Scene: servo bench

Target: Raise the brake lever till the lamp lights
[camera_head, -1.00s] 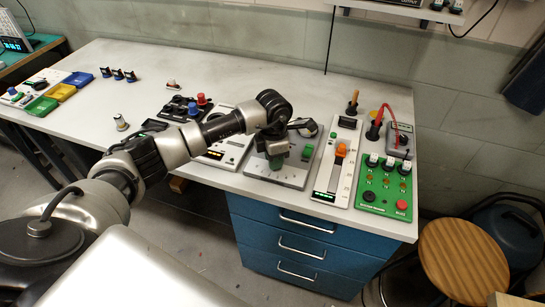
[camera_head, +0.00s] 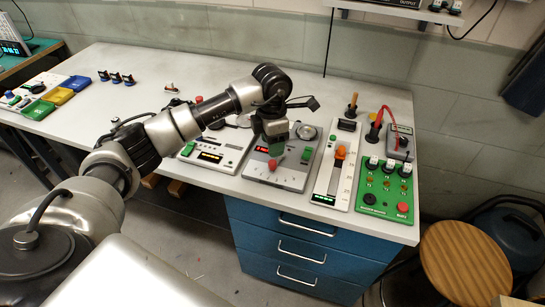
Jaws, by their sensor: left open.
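My left gripper (camera_head: 276,147) is open and hangs over the grey panel (camera_head: 292,181) near the bench's front edge. The panel also has a small red display, a green block (camera_head: 304,154) and a round dial (camera_head: 306,132). To its right, a white panel (camera_head: 322,186) carries an upright lever with an orange handle (camera_head: 340,152) and a lit green strip. I cannot tell for sure which part is the brake lever or the lamp. My right gripper is out of view.
A green panel (camera_head: 386,195) with switches and a red button stands at the right end. A white panel (camera_head: 212,143) with an orange display is left of the grey one. Blue drawers (camera_head: 300,245) are below.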

